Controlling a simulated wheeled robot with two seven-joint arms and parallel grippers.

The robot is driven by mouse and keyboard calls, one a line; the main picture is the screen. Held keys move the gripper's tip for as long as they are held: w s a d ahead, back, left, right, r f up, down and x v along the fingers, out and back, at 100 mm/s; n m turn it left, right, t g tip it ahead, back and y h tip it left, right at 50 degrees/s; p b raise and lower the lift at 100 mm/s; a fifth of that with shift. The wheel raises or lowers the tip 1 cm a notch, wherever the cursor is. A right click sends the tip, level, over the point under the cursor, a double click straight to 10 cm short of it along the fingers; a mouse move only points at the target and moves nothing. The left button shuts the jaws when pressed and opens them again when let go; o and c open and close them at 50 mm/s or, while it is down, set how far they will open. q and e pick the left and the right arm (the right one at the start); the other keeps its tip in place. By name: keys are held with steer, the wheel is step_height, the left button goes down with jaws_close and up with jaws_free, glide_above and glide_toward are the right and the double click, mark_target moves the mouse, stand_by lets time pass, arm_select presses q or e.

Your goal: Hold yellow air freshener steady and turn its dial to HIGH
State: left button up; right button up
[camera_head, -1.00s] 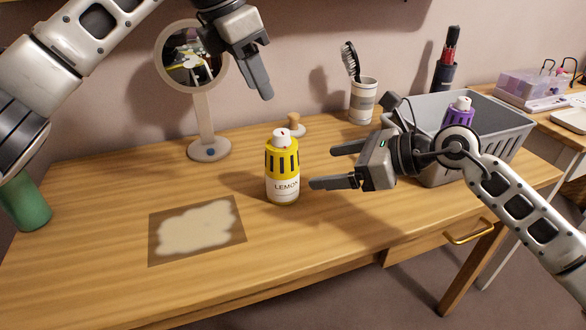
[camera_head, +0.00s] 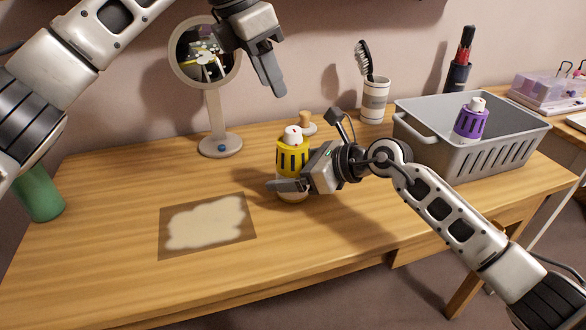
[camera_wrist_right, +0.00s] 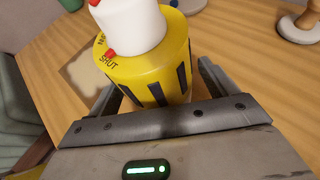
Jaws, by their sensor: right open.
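The yellow air freshener (camera_head: 292,160) stands upright on the desk, its white dial cap (camera_head: 292,136) on top. In the right wrist view the yellow body (camera_wrist_right: 150,75) has dark slots, and the white dial (camera_wrist_right: 130,25) has a red mark close to the word SHUT. My right gripper (camera_head: 279,180) is open, with its fingers on either side of the freshener's body; one finger crosses in front of its label. I cannot tell whether the fingers touch it. My left gripper (camera_head: 268,75) hangs above and left of the freshener, apart from it; its finger gap is not clear.
A grey basket (camera_head: 470,155) at right holds a purple air freshener (camera_head: 471,122). A round mirror (camera_head: 220,145), a small wooden-knobbed object (camera_head: 305,122) and a cup with a brush (camera_head: 374,100) stand behind. A stained mat (camera_head: 207,222) lies front left. A green object (camera_head: 40,197) is far left.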

mark_target(293, 129)
steer(key=c, duration=1.2)
arm_select(q)
steer(key=o, duration=0.3)
steer(key=shift+o, duration=0.2)
steer(key=d+f+n, duration=0.1)
steer(key=f+n, duration=0.1)
steer(key=f, duration=0.1)
steer(key=w+d+f+n+t+y, duration=0.1)
steer(key=f+n, duration=0.2)
steer(key=d+f+n+t, duration=0.1)
steer(key=f+n, duration=0.1)
steer(key=f, duration=0.1)
steer(key=shift+w+d+f+y, duration=0.15)
steer(key=shift+d+f+y, duration=0.05)
steer(key=shift+y, duration=0.1)
steer(key=c, duration=1)
